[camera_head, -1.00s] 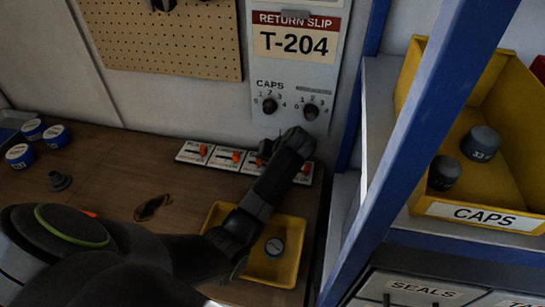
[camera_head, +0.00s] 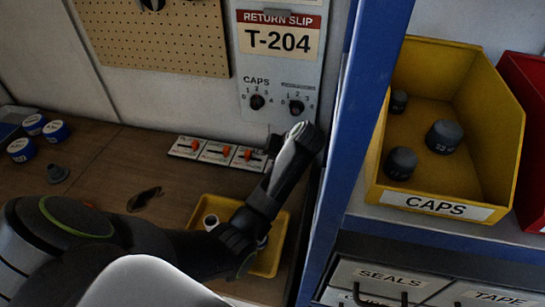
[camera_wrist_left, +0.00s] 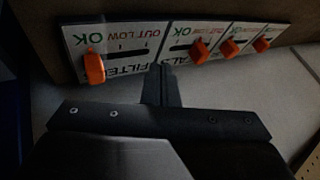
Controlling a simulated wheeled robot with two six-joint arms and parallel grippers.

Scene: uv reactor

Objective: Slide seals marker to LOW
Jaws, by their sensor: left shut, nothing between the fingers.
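A row of white cards with orange slide markers lies at the back of the bench. The seals card (camera_wrist_left: 180,66) is second from the left in the left wrist view, its name partly cut off. Its orange marker (camera_wrist_left: 199,50) sits near the OK and LOW labels; I cannot tell its exact position. In the head view the seals marker (camera_head: 248,154) is just left of my gripper. My left gripper (camera_head: 275,144) is shut and empty; its fingertips (camera_wrist_left: 163,72) show close in front of the seals card in the wrist view. My right gripper is out of view.
The filters marker (camera_wrist_left: 95,66) is beside the seals card. A yellow tray (camera_head: 199,207) lies under my arm. A blue post (camera_head: 355,120) and a yellow caps bin (camera_head: 500,150) stand at right. The dial panel (camera_head: 277,65) rises behind.

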